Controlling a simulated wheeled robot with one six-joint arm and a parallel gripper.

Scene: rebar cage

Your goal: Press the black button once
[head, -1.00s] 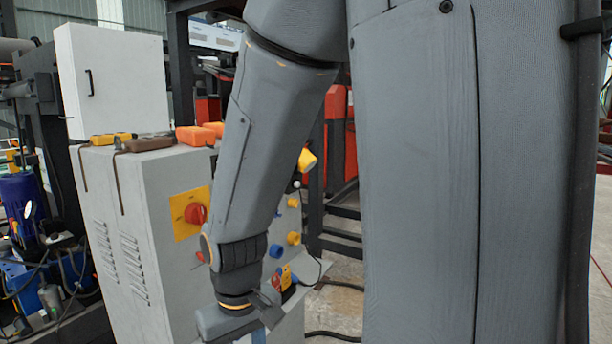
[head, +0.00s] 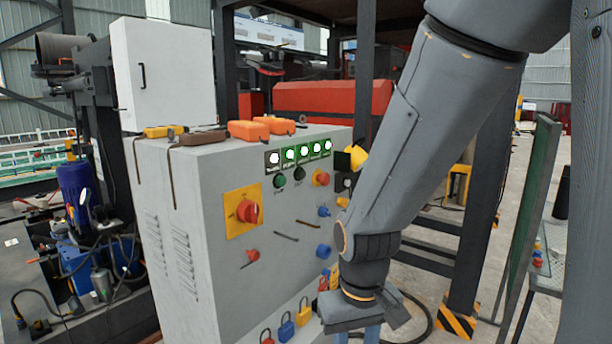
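The grey control cabinet (head: 190,215) stands left of the middle in the head view, its button panel facing right. A small black button (head: 299,173) is on the upper panel, under a row of lit indicators (head: 304,150). My gripper (head: 362,322) hangs low at the bottom edge, right of the panel and well below the black button. It is apart from that button. Its fingertips are cut off by the frame, so its opening does not show.
A large red rotary switch (head: 247,211) on a yellow plate, blue knobs (head: 324,250) and several padlocks (head: 287,328) are on the panel. Orange boxes (head: 248,130) lie on the cabinet top. A dark post (head: 478,220) stands behind my arm.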

